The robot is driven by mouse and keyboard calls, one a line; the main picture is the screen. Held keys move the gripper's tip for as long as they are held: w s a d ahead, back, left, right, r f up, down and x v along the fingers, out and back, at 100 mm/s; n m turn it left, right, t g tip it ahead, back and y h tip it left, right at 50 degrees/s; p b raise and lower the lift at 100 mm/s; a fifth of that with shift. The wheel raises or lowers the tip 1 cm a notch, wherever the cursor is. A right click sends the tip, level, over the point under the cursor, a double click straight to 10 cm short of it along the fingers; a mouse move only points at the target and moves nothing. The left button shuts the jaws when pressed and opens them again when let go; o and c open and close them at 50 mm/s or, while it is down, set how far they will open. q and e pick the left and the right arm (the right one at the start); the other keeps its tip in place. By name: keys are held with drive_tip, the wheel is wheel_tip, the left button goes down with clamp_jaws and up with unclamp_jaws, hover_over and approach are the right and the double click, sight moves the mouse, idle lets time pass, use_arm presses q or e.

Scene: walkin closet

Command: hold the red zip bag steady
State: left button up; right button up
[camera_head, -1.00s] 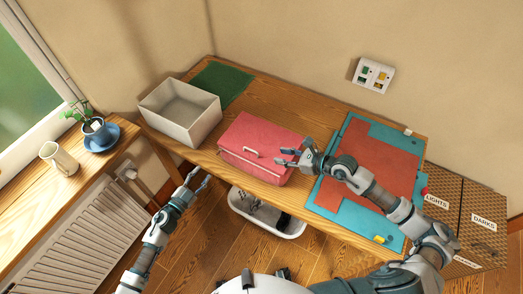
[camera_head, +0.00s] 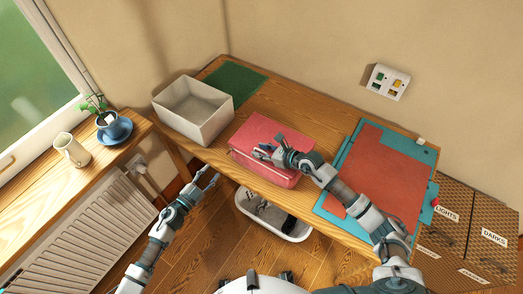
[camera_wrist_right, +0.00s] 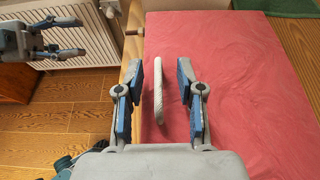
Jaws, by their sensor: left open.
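The red zip bag (camera_head: 262,128) lies on the wooden table and fills much of the right wrist view (camera_wrist_right: 245,80). A pale handle or pull (camera_wrist_right: 158,85) stands out from its front side. My right gripper (camera_head: 262,151) is over the bag's front edge. In the right wrist view its jaws (camera_wrist_right: 160,64) are apart, with the pale piece between them and a gap on each side. My left gripper (camera_head: 209,179) is open and empty, in front of the table edge and left of the bag; it also shows in the right wrist view (camera_wrist_right: 78,38).
A grey open box (camera_head: 182,128) stands left of the bag, before a green mat (camera_head: 237,80). A red and teal board (camera_head: 338,205) lies to the right. A white bin (camera_head: 243,206) is under the table. A radiator (camera_head: 75,240) is at left.

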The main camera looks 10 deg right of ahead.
sight(227, 154)
clamp_jaws()
use_arm(q)
drive_tip(key=shift+c, duration=0.4)
drive_tip(key=n, duration=0.4)
drive_tip(key=shift+s+a, duration=0.15)
drive_tip(key=shift+c, duration=0.3)
drive_tip(key=w+d+n, duration=0.1)
drive_tip(key=w+d, duration=0.1)
drive_tip(key=w, duration=0.1)
drive_tip(key=w+d+n, duration=0.2)
drive_tip(key=w+d, duration=0.1)
drive_tip(key=w+d+n, duration=0.2)
drive_tip(key=w, duration=0.1)
drive_tip(key=shift+d, duration=0.2)
clamp_jaws()
